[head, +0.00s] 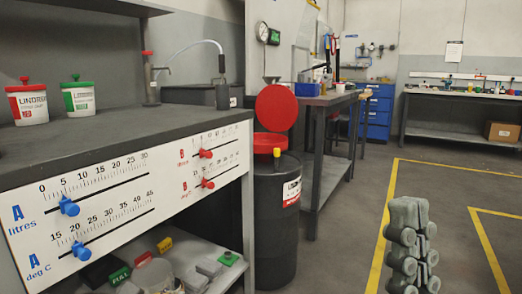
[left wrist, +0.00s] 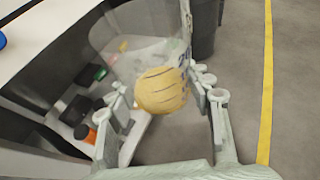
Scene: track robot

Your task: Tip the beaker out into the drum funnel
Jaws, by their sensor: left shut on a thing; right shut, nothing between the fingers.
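The black drum (head: 277,225) stands right of the bench in the head view. Its red funnel (head: 266,143) sits on top with the round red lid (head: 276,107) raised. In the left wrist view my left gripper (left wrist: 160,88) is shut on the clear beaker (left wrist: 130,38). Rounded yellow contents (left wrist: 162,92) with dark lines across them show in the beaker between the fingers. My right gripper (head: 410,240) is shut and empty, over the floor at lower right and apart from the drum.
The near bench (head: 120,125) has a panel of blue and red sliders on its front and a cluttered shelf below. Two lidded tubs (head: 27,103) stand on it. A dark table (head: 322,105) stands behind the drum. The floor (head: 345,250) between drum and right gripper is clear.

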